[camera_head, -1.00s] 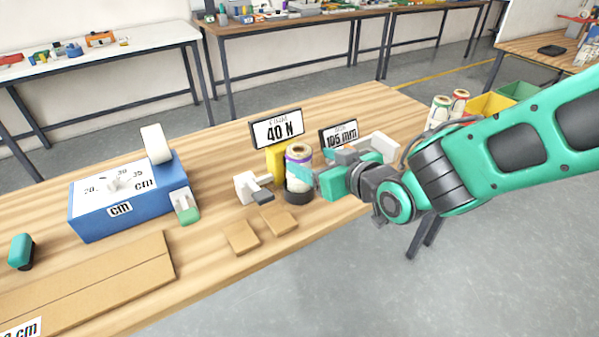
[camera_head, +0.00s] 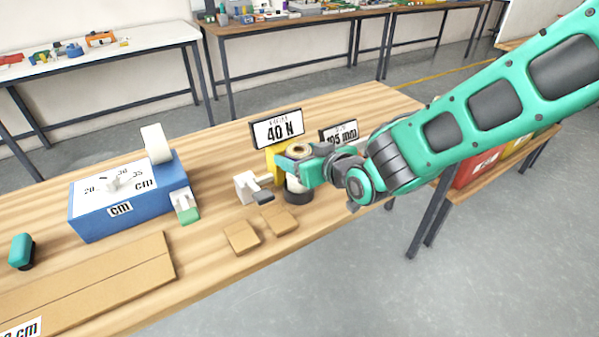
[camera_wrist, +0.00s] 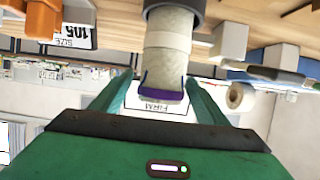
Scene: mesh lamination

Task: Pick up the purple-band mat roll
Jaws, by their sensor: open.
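The purple-band mat roll (camera_head: 299,148) stands upright in a dark round holder (camera_head: 299,197) on the wooden bench. My gripper (camera_head: 301,161) is at the roll's upper part and hides its band in the head view. In the wrist view, which is upside down, the pale roll (camera_wrist: 168,48) with its purple band (camera_wrist: 162,93) lies between the two green fingers of my gripper (camera_wrist: 157,100). The fingers are open, one on each side. I cannot tell whether either finger touches the roll.
A yellow block (camera_head: 274,163) and the 40 N sign (camera_head: 277,130) stand behind the roll. A white and grey clamp-like piece (camera_head: 250,188) is close to its left. Tan pads (camera_head: 242,237) lie in front. A blue cm gauge box (camera_head: 130,205) stands farther left.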

